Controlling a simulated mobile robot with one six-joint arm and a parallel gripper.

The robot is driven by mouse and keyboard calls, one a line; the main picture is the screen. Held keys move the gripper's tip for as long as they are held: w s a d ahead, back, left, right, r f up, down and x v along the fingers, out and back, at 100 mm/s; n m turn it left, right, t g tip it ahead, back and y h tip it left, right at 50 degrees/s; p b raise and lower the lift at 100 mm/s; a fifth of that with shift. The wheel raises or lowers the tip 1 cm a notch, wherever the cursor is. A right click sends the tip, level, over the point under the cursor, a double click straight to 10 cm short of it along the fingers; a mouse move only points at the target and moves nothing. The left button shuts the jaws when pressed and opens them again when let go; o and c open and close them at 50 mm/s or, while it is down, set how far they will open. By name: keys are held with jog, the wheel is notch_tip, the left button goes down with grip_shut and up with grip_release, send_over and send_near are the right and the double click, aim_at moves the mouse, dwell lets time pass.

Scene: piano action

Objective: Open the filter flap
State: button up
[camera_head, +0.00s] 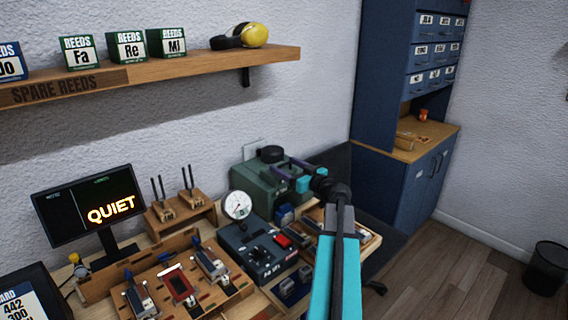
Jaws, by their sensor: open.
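A green box-shaped machine (262,191) with a black round cap on top stands against the wall, behind the gauge. I cannot make out a separate filter flap on it; its right side is partly hidden by my gripper. My gripper (284,172) is at the machine's upper right side, with its dark fingers pointing left toward it. The jaws are open and nothing shows between them. I cannot tell whether a finger touches the machine.
A round white gauge (238,205) and a dark control box (256,250) with a red switch stand in front of the machine. A wooden rack (180,285) and a monitor (88,206) reading "QUIET" are to the left. A wooden shelf (150,76) hangs above. A blue cabinet (383,100) stands right.

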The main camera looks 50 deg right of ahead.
jog(key=shift+w, duration=0.6)
jog(key=c, duration=1.2)
